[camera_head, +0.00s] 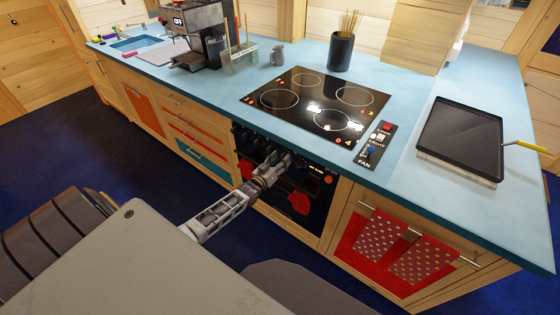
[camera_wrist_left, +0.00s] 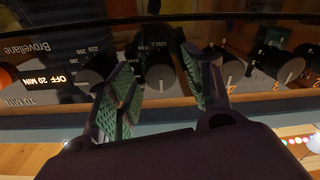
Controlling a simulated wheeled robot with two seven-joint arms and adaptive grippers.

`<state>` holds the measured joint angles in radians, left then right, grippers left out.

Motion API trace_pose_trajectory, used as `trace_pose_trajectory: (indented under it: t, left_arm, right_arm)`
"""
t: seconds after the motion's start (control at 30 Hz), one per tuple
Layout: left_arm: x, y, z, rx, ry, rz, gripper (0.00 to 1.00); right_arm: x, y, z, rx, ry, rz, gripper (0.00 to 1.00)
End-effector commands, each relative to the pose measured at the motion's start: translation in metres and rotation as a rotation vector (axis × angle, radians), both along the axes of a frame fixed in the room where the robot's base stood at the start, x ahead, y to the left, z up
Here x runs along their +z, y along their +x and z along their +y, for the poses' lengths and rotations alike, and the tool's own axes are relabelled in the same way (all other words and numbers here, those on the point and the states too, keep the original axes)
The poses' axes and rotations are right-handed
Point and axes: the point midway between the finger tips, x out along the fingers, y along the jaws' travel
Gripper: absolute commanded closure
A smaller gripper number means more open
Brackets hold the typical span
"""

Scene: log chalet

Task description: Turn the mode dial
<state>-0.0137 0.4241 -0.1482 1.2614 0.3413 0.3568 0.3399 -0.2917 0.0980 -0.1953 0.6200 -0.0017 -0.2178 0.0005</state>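The oven front (camera_head: 318,202) is set into the counter below the cooktop. In the left wrist view, a black dial (camera_wrist_left: 160,72) with a white pointer line and lettering that seems to read "GRILL" and "FAN" looks like the mode dial. My left gripper (camera_head: 277,165) is at the oven's control strip. In the wrist view its two green-padded fingers (camera_wrist_left: 158,84) are apart, one on each side of this dial, with gaps visible. Whether the tips reach past the dial's face is unclear. In the head view the gripper hides the dial. My right gripper is out of view.
Other black knobs flank it: one by temperature numbers (camera_wrist_left: 97,74) and several on the other side (camera_wrist_left: 283,66). The cooktop (camera_head: 318,100), a switch panel (camera_head: 376,145) and a black tray (camera_head: 462,137) are on the blue counter (camera_head: 405,100). Red cloths (camera_head: 352,240) hang right of the oven.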

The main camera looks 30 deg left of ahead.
Motion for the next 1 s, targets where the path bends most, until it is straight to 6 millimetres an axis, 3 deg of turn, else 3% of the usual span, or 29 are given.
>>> trace_pose_trajectory:
  t: [0.47,1.0]
  left_arm:
    - [0.000,-0.004,0.000,0.000,0.001,0.000,0.48]
    - [-0.001,-0.043,0.002,0.000,0.001,0.001,0.48]
  right_arm:
    - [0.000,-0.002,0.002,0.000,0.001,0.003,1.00]
    - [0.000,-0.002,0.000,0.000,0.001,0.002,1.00]
